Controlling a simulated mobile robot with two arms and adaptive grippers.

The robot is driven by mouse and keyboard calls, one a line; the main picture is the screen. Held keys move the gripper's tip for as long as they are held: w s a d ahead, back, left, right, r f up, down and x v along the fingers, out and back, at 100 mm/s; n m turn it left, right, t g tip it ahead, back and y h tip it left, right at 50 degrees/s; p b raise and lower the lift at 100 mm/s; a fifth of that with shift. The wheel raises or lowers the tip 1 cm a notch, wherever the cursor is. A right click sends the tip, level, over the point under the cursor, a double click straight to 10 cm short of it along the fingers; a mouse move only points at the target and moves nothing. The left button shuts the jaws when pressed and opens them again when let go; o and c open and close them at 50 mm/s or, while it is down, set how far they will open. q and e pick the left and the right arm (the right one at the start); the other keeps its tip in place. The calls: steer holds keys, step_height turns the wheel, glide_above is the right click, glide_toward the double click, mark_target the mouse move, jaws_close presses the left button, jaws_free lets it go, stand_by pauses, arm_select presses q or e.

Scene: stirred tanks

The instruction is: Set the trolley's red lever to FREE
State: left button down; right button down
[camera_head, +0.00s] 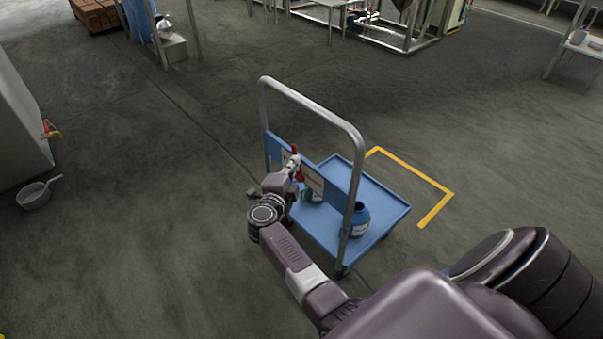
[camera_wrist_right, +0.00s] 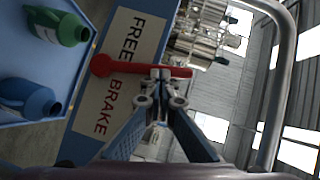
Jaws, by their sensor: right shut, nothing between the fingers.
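The trolley (camera_head: 378,205) is blue with a grey push handle. Its red lever (camera_head: 296,150) is on the upright board and shows in the wrist view (camera_wrist_right: 120,67) too. There the lever's rounded end lies on the white label plate (camera_wrist_right: 92,98), between the words FREE and BRAKE, and its bar runs right past the plate's edge. My right gripper (camera_head: 293,164) is at the lever, shut and empty. Its fingertips (camera_wrist_right: 160,78) overlap the bar in the wrist view; I cannot tell whether they touch it. My left gripper is not in view.
A green bottle (camera_wrist_right: 58,27) and a blue bottle (camera_head: 356,220) stand on the trolley deck. The push handle (camera_head: 312,103) arches close beside my right arm. A yellow floor marking (camera_head: 412,173) lies behind the trolley. The floor to the left is mostly clear, with a pan (camera_head: 34,195) there.

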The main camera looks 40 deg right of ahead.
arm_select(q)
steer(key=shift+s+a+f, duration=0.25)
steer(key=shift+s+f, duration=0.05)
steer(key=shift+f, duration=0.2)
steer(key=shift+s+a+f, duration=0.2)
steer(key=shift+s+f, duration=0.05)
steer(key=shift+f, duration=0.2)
arm_select(e)
steer(key=shift+w+a, duration=0.1)
steer(key=shift+w, duration=1.25)
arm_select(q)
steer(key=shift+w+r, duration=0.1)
arm_select(e)
steer(key=shift+w, duration=0.1)
steer(key=shift+f, duration=0.1)
